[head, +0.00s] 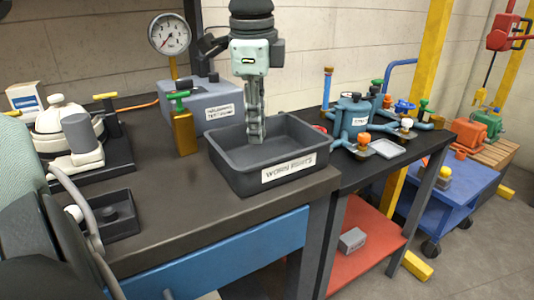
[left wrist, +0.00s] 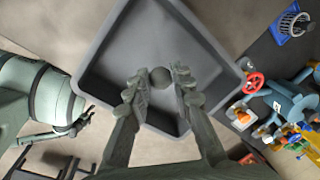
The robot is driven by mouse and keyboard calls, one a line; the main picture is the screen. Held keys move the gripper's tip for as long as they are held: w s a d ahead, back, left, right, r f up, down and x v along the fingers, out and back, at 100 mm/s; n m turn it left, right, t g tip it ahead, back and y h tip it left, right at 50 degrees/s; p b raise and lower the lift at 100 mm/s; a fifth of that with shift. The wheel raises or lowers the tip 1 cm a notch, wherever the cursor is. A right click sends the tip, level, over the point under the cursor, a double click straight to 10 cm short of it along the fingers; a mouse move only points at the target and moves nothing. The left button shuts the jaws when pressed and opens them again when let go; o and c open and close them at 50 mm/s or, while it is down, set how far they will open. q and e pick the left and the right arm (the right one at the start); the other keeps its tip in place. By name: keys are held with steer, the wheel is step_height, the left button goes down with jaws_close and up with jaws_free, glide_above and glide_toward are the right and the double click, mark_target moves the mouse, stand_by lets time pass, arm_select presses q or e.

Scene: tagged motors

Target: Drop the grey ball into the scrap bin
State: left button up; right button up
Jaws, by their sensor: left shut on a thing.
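The scrap bin (head: 224,170) is a dark grey open box labelled "WORN PARTS" on the dark bench. Its raised walls also show in the left wrist view (left wrist: 95,62). My left gripper (head: 255,135) points straight down over the bin, its fingertips near the level of the opening. In the left wrist view, its fingers (left wrist: 161,88) are closed on the small round grey ball (left wrist: 160,77), with the bin floor behind it. In the head view the fingers hide the ball.
A grey test box (head: 212,100) and a pressure gauge (head: 170,34) stand behind the bin. A small dark tray (head: 120,222) lies to its left. A blue pump assembly (head: 352,115) and a light tray (head: 388,149) are on the right. Bench between bin and small tray is clear.

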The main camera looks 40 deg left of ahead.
arm_select(q)
steer(key=o, duration=0.9)
steer(key=shift+o, duration=0.2)
steer(key=shift+r, duration=0.1)
step_height(320, 180, up, 12)
steer(key=s+d, duration=0.1)
steer(key=shift+s, duration=0.2)
